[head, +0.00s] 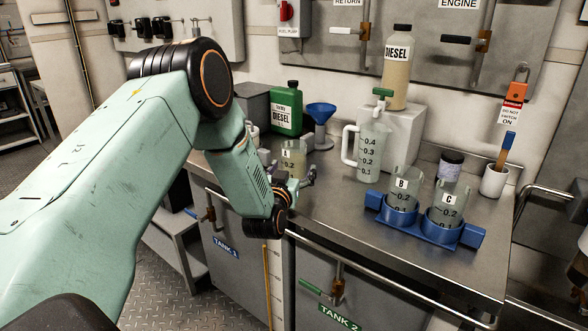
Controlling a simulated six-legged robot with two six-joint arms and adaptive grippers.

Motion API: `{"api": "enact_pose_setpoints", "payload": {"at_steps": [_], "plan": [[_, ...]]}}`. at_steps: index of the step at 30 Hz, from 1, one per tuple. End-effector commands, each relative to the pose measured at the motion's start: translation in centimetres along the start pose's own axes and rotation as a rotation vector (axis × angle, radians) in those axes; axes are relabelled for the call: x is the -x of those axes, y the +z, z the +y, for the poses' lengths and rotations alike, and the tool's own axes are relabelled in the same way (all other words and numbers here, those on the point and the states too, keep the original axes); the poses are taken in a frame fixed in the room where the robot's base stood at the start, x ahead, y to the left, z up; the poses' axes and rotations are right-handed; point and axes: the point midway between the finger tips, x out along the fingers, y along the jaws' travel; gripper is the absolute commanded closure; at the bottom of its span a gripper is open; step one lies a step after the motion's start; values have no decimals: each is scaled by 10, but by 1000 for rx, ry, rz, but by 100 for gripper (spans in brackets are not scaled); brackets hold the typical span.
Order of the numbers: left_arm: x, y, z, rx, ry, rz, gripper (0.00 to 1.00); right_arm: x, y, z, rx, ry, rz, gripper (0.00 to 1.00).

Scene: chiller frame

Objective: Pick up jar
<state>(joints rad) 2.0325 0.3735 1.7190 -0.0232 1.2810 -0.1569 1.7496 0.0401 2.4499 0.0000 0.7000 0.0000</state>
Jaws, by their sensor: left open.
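A clear jar with a white label and a 0.2 mark (292,158) stands on the steel counter, just behind my left gripper. My left gripper (300,181) is open and low over the counter's front edge. It hides the jar's lower part, and I cannot tell whether the fingers touch the jar. Two similar clear jars, jar B (402,186) and jar C (449,203), stand in a blue double holder (425,229) at the right. My right gripper is not in view.
A measuring jug (371,152), a blue funnel (321,113) and a green diesel can (287,108) stand behind on the counter (335,200). A diesel bottle (396,72) stands on a white block. A white cup (494,181) holds a brush. The counter between gripper and holder is clear.

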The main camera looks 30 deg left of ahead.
Motion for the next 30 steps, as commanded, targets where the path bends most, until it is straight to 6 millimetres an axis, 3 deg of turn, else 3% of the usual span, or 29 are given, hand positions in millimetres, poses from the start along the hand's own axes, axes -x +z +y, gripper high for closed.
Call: {"api": "enact_pose_setpoints", "payload": {"at_steps": [3,26,30], "plan": [[0,0,-1,0,-1,0,17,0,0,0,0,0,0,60],[0,0,-1,0,-1,0,81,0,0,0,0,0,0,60],[0,-1,-1,1,-1,3,84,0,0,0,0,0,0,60]]}}
